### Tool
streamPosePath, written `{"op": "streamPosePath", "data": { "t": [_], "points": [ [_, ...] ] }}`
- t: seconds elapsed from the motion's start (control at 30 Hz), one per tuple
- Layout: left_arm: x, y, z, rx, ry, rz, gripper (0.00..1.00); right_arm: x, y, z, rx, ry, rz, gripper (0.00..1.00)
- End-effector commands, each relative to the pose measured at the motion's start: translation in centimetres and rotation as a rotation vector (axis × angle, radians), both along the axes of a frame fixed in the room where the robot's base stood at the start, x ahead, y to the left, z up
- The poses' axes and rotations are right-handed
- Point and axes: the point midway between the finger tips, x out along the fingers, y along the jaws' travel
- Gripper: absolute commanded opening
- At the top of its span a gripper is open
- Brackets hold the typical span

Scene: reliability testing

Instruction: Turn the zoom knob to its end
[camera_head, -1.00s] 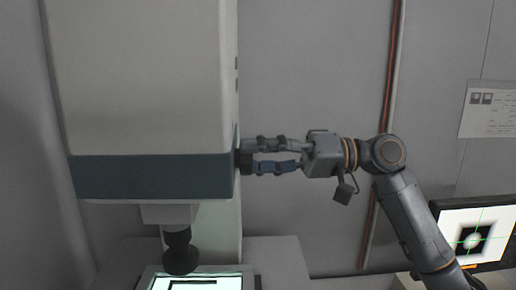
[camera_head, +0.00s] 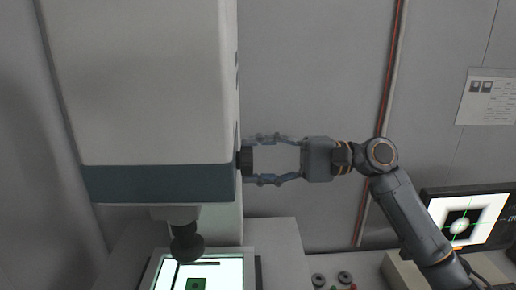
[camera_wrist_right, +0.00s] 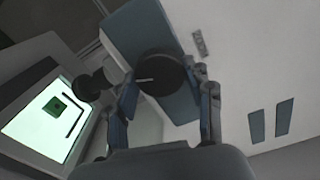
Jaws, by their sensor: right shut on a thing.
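The zoom knob (camera_head: 246,160) is a black round knob on the right side of the microscope's blue-grey band. In the right wrist view the knob (camera_wrist_right: 160,73) faces the camera, with a pale line mark on it. My right gripper (camera_head: 252,161) reaches it from the right and is shut on it, one finger above and one below in the head view. In the right wrist view, the fingers of my right gripper (camera_wrist_right: 165,90) lie on either side of the knob. My left gripper is not in view.
The white microscope housing (camera_head: 155,80) fills the left. Its dark lens (camera_head: 186,243) hangs over a lit stage (camera_head: 232,272) with a small green part (camera_head: 196,284). A monitor (camera_head: 470,217) at right shows a blurred bright spot with green crosshairs. Small buttons (camera_head: 318,279) sit at the bottom.

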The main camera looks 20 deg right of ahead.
Motion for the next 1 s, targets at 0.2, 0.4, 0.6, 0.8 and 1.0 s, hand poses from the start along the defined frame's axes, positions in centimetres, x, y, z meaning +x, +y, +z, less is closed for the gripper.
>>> {"op": "streamPosePath", "data": {
  "t": [0.2,0.4,0.6,0.8,1.0],
  "points": [
    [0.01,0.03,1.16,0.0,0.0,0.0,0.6,0.02,-0.04,0.18,0.027,0.088,-0.001,0.2],
    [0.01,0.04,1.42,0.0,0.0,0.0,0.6,0.01,-0.03,0.08,0.036,0.124,-0.001,0.2],
    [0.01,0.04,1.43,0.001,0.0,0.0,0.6,0.01,-0.03,0.02,0.04,0.132,-0.001,0.2],
    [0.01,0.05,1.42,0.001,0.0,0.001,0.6,0.01,-0.02,0.0,0.039,0.132,0.0,0.2],
    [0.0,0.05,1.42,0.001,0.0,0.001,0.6,0.0,-0.02,-0.01,0.039,0.131,0.0,0.75]
  ]
}}
